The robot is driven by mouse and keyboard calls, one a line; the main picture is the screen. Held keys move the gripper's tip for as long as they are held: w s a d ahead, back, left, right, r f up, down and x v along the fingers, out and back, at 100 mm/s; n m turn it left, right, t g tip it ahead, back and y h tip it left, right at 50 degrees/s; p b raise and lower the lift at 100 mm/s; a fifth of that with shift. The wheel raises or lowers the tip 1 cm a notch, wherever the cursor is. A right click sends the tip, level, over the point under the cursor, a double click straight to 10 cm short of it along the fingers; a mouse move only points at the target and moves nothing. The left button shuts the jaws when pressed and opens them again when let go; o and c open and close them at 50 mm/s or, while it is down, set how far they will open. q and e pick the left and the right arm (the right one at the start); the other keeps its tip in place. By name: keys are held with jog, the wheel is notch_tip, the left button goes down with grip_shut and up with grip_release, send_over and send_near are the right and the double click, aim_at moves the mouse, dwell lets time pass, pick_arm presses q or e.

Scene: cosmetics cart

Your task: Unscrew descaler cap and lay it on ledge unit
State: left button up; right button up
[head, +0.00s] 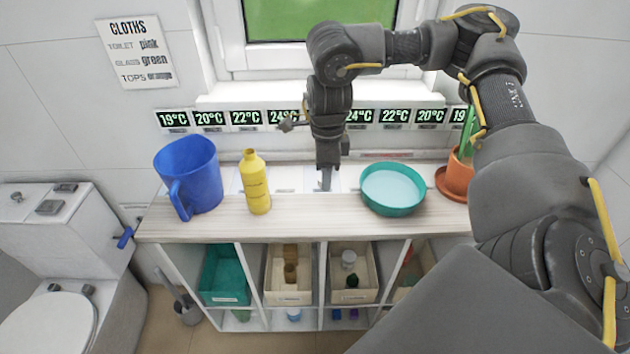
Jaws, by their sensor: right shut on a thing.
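The yellow descaler bottle (256,184) stands upright on the pale wooden top of the ledge unit (300,230), left of centre. Its narrow neck is yellow, and I cannot make out a separate cap on it. My right gripper (325,182) points down at the unit's top, to the right of the bottle and apart from it. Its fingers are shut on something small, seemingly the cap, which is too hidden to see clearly. My left gripper is not in view.
A blue jug (190,178) stands left of the bottle. A teal bowl (392,190) is right of my gripper, and a terracotta plant pot (460,174) stands beyond it. A row of temperature displays (245,118) lines the wall behind. Bare wood shows in front of the gripper.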

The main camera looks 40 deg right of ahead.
send_over(313, 192)
notch_tip(313, 192, down, 7)
jog(key=shift+s+a, duration=0.1)
jog(key=shift+s, duration=0.05)
jog(key=shift+w+f, duration=0.2)
jog(key=shift+f, duration=1.65)
jog(key=shift+r, duration=0.1)
jog(key=shift+f, duration=0.25)
jog(key=o, duration=1.1)
